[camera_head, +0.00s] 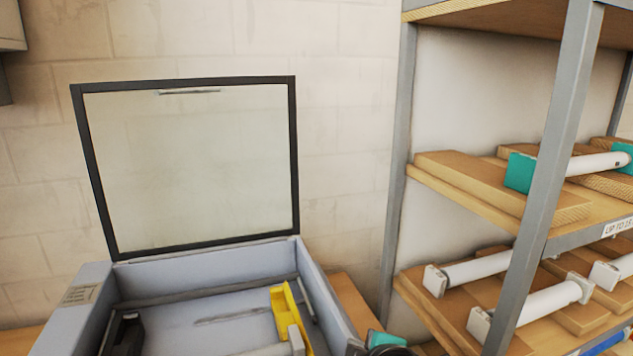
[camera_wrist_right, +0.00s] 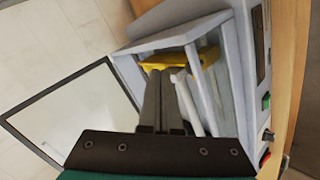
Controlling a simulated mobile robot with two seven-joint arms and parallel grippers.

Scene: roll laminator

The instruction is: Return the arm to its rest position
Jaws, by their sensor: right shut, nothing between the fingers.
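My right gripper (camera_wrist_right: 164,80) shows in the right wrist view with its two dark fingers together and nothing between them. In that picture its tips overlap the inside of the grey laminator (camera_wrist_right: 222,80), close to a yellow bracket (camera_wrist_right: 208,57) and a white roll (camera_wrist_right: 187,98); whether they touch is not clear. In the head view the laminator (camera_head: 205,263) stands with its clear, dark-framed lid (camera_head: 190,165) raised. The yellow bracket (camera_head: 281,313) and a white roll end (camera_head: 296,338) show inside at the bottom edge. My left gripper is out of view.
A metal rack (camera_head: 557,140) with wooden shelves stands on the right, holding white rolls (camera_head: 545,303) on boards. One roll has teal ends (camera_head: 521,172). Buttons (camera_wrist_right: 266,101) line the laminator's side. A teal and black part shows at the head view's bottom edge.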

